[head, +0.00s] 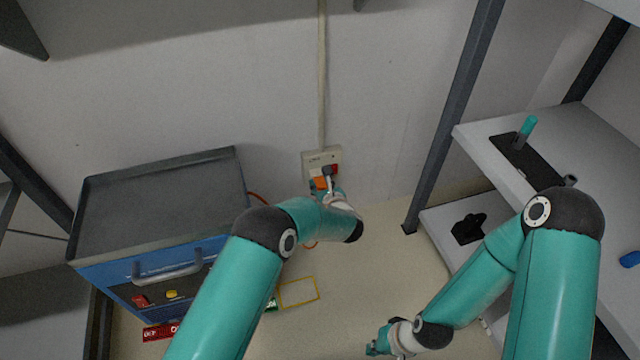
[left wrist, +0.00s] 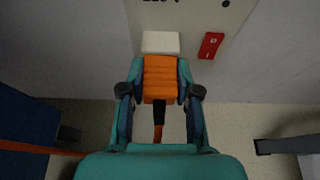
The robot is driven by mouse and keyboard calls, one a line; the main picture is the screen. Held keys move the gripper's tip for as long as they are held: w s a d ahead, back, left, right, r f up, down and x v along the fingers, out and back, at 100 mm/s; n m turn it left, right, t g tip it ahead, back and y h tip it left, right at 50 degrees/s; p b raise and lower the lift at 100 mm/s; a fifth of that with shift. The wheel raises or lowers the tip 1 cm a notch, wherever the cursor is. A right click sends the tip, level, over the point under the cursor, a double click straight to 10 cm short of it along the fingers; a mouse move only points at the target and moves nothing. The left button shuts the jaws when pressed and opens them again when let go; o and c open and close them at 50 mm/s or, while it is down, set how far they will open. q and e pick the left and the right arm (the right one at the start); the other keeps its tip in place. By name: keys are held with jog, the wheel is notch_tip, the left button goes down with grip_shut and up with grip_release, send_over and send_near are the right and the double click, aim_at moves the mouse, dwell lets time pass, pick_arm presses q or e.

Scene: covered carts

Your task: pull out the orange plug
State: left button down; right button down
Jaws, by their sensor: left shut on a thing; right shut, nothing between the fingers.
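The orange plug (left wrist: 160,80) sits between the fingers of my left gripper (left wrist: 160,92) in the left wrist view, and the gripper is shut on it. The plug's far end meets a white block (left wrist: 160,43) at the wall socket panel (left wrist: 188,15); I cannot tell how deep it sits. Its cord (left wrist: 158,125) runs back under the gripper. In the head view the plug (head: 319,184) shows small below the panel (head: 311,161), with my left gripper (head: 327,186) at it, partly hidden by my arm. My right gripper (head: 374,347) is shut and empty, low over the floor.
A blue cart (head: 150,272) with a grey tray top stands left of the socket. A grey shelf unit (head: 485,135) with tools stands at right. A yellow-edged frame (head: 298,292) lies on the floor. A red switch (left wrist: 210,45) is beside the plug.

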pick_arm(q)
jog(key=shift+s, duration=0.15)
jog(key=shift+s+d, duration=0.3)
jog(key=shift+s, duration=0.6)
jog(key=shift+s+d, duration=0.3)
jog(key=shift+s, duration=0.6)
jog(key=shift+s+d, duration=0.3)
jog(key=shift+s, duration=0.6)
